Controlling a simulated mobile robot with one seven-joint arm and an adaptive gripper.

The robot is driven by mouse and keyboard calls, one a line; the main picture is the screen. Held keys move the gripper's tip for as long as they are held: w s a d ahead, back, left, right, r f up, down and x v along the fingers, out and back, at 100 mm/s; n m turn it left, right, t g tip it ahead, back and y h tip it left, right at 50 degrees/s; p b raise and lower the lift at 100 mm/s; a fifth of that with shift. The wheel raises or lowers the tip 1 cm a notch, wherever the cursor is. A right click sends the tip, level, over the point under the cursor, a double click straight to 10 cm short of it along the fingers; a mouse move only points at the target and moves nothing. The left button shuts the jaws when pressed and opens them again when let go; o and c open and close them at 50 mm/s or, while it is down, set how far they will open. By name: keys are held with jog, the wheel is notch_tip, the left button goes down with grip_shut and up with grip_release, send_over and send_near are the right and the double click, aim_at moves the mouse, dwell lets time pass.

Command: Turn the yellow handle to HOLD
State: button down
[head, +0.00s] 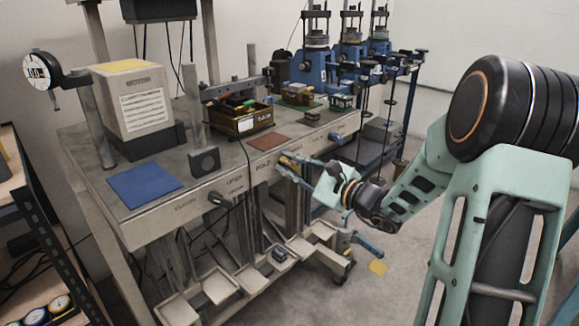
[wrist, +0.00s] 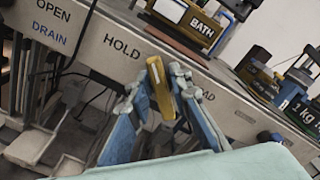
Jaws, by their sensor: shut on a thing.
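The yellow handle (wrist: 160,92) stands out from the bench's front panel in the wrist view, its upper end tilted slightly left. My gripper (wrist: 155,82) is shut on it, with one blue-grey finger on each side. The HOLD label (wrist: 122,46) is on the panel up and left of the handle. Another label (wrist: 207,96), partly hidden by the right finger and ending in "AD", is to its right. In the head view, my gripper (head: 287,168) is at the front panel just below the bench top; the handle is hardly distinguishable there.
The OPEN DRAIN label (wrist: 52,26) is farther left on the panel. A dark knob (head: 216,198) sticks out left of my gripper. Trays (head: 220,288) hang below. A box marked BATH (wrist: 200,30) stands on the bench top above. Blue-framed equipment (head: 385,75) stands at the right.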

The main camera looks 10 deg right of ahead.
jog(key=c, duration=2)
grip_release()
jog(key=shift+o, duration=0.2)
jog(key=shift+s+d, duration=0.1)
jog(key=v, duration=1.1)
jog(key=shift+s+d, duration=0.2)
jog(key=shift+s, duration=0.15)
